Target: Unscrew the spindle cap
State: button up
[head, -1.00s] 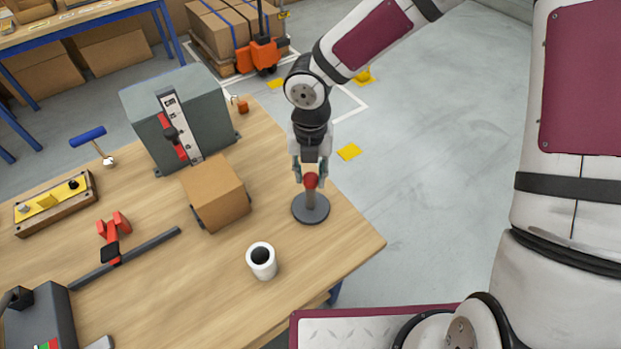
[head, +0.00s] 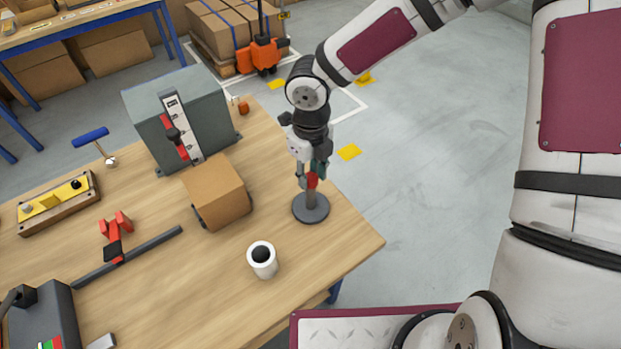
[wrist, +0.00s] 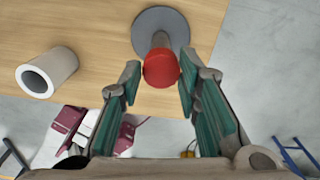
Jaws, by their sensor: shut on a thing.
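The red spindle cap (head: 312,181) sits on top of a grey upright spindle with a round base (head: 311,211), near the right edge of the wooden table. In the wrist view the cap (wrist: 161,68) is between my fingertips, with the grey base (wrist: 144,25) beyond it. My gripper (head: 308,182) comes down from above and is shut on the cap. In the head view its fingers partly cover the cap. The join between cap and spindle is too small to make out.
A white cup (head: 262,262) stands in front and to the left of the spindle. A cardboard box on a wheeled carrier (head: 217,192) is to the left, with a grey block-shaped fixture (head: 205,110) behind it. Open floor lies right of the table.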

jog(key=n, duration=0.5)
jog(key=shift+d+f, duration=0.1)
jog(key=shift+d, duration=0.05)
jog(key=shift+f+n+b, duration=0.15)
jog(key=shift+n+b, duration=0.3)
jog(key=shift+n, duration=0.15)
jog(key=shift+w+n+b, duration=0.1)
jog(key=shift+n+b, duration=0.3)
jog(key=shift+b, duration=0.2)
grip_shut()
jog(key=shift+a+f+n+b, duration=0.2)
jog(key=shift+n+b, duration=0.2)
jog(key=shift+b, duration=0.85)
jog(key=shift+d+r+n+b, duration=0.1)
jog(key=shift+n+b, duration=0.2)
jog(key=shift+b, duration=0.75)
jog(key=shift+a+n+b, duration=0.2)
jog(key=shift+n+b, duration=0.1)
jog(key=shift+b, duration=0.8)
jog(key=shift+d+r+b, duration=0.1)
jog(key=shift+r+b, duration=0.05)
jog(key=shift+b, duration=0.65)
jog(key=shift+r, duration=0.15)
